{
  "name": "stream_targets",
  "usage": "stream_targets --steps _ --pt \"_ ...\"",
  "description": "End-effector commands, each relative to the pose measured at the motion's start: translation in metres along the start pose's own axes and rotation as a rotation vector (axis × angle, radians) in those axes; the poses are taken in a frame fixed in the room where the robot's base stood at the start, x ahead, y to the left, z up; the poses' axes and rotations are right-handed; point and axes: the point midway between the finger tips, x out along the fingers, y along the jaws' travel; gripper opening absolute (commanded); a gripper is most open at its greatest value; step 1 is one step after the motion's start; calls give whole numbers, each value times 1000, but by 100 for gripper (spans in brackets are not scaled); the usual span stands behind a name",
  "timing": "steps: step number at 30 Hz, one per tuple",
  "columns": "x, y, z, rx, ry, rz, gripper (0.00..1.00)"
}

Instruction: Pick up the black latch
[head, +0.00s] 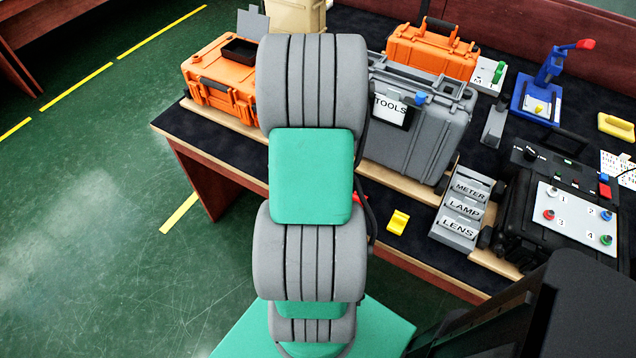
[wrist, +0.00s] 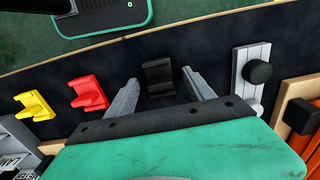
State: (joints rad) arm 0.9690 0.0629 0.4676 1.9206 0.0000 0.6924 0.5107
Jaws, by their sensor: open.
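The black latch (wrist: 158,70) lies on the dark tabletop in the wrist view, appearing in the gap between my two fingertips. My gripper (wrist: 160,77) is open, with one grey finger on each side of the latch and visible space beside it. I cannot tell how far the fingertips are above the table. In the head view my own arm hides the gripper and the black latch. A red latch (wrist: 90,92) and a yellow latch (wrist: 35,106) lie to the left in the wrist view; the yellow one also shows in the head view (head: 398,221).
A white strip with a black knob (wrist: 257,72) stands right of my gripper. An orange case (wrist: 304,116) is at the right edge. In the head view, a grey tools case (head: 425,135) and labelled grey bins (head: 462,205) stand close to the latches.

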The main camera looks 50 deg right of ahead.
Motion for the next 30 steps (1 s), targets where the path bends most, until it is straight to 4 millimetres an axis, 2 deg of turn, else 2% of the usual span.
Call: stream_targets --steps 5,27,30 --pt "0 0 0 -1 2 -1 62" --pt "-1 0 0 -1 2 -1 1" --pt "-1 0 0 -1 2 -1 0"
